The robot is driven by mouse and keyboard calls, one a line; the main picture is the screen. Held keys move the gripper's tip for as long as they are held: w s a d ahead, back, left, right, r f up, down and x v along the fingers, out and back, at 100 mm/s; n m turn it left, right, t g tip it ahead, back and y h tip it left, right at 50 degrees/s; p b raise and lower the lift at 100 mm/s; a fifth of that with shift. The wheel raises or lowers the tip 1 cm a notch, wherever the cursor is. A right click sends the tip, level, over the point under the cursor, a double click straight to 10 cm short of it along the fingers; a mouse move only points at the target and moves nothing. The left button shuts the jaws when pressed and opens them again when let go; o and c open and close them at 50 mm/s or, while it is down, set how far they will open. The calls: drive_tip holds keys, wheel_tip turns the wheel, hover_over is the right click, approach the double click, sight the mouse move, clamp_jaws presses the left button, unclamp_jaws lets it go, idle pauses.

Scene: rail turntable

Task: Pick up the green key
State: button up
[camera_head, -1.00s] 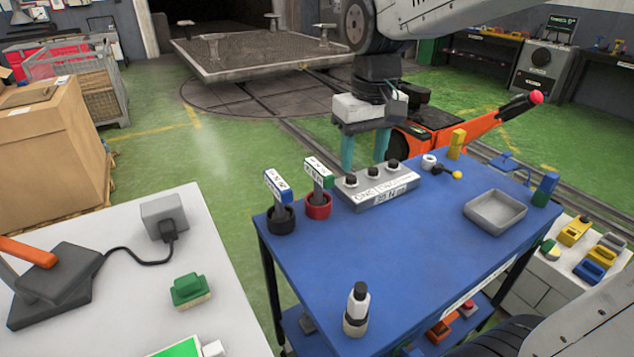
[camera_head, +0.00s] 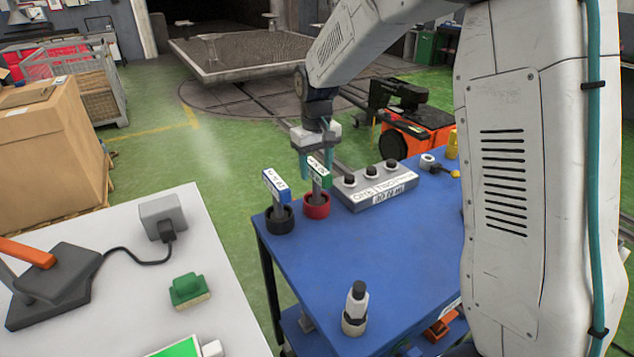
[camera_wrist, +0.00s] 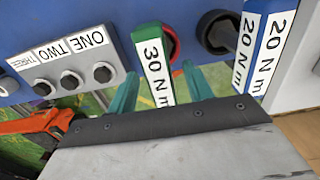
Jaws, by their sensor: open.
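The green key (camera_head: 319,178) is a grey shaft with a green head and a white label, standing in a red ring holder (camera_head: 316,207) on the blue table. In the wrist view the key (camera_wrist: 153,62) shows its green top and the label "30 N m". My gripper (camera_head: 317,170) is open at the key's head, pointing down. In the wrist view its teal fingers (camera_wrist: 160,85) lie on either side of the labelled head, with gaps. I cannot tell how far down the fingers reach. Nothing is held.
A blue key (camera_head: 275,187) stands in a black holder close left of the green key. A grey block with black knobs (camera_head: 375,185) is close on the right. A black-and-white bottle-like object (camera_head: 356,308) stands at the front. The table between is clear.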

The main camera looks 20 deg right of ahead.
sight(316, 177)
wheel_tip(316, 177, down, 4)
drive_tip(key=shift+r, duration=0.2)
clamp_jaws()
